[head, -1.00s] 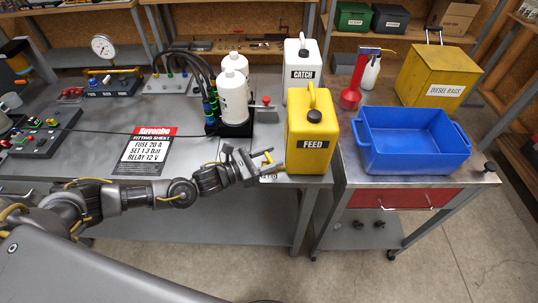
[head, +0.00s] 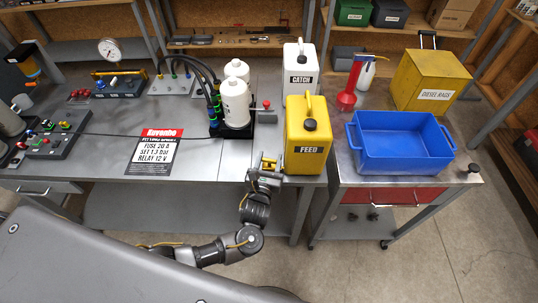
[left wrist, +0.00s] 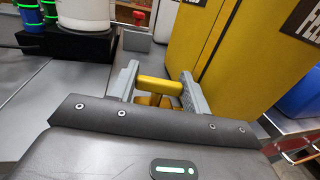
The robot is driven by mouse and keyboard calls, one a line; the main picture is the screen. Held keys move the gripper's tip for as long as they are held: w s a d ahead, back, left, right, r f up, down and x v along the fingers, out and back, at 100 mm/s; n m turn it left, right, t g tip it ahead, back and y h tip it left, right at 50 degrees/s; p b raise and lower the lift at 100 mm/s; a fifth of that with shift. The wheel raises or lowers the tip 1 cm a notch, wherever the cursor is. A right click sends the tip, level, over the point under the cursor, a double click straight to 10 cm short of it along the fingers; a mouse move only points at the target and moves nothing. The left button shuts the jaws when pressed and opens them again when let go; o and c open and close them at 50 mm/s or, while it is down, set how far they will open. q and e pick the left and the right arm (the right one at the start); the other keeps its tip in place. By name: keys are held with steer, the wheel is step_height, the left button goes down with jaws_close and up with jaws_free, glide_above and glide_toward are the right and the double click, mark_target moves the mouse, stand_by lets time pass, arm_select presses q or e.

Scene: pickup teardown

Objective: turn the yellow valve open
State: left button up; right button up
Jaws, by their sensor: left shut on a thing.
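The yellow valve (left wrist: 158,86) shows in the left wrist view as a yellow crossbar handle on a short yellow stem, beside the yellow FEED can (head: 308,148). My left gripper (left wrist: 157,92) has one finger at each end of the crossbar and is shut on it. In the head view, my left gripper (head: 268,166) is at the bench's front edge, just left of the FEED can, and mostly hides the valve. The handle lies across the picture in the left wrist view. My right gripper is not in view.
White bottles (head: 235,102) in a black holder stand behind my left gripper. A white CATCH can (head: 300,68) stands behind the FEED can. A blue bin (head: 401,165) sits on the cart to the right.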

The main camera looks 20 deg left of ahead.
arm_select(q)
steer(key=shift+o, duration=0.2)
steer(key=shift+n+g+y+p, duration=0.3)
steer(key=shift+n+y+p, duration=0.3)
steer(key=shift+n+y, duration=0.8)
steer(key=shift+y, duration=0.4)
steer(key=shift+c, duration=0.2)
steer(key=shift+o, duration=0.2)
steer(key=o, duration=1)
steer(key=shift+c, duration=0.2)
steer(key=shift+s, duration=0.1)
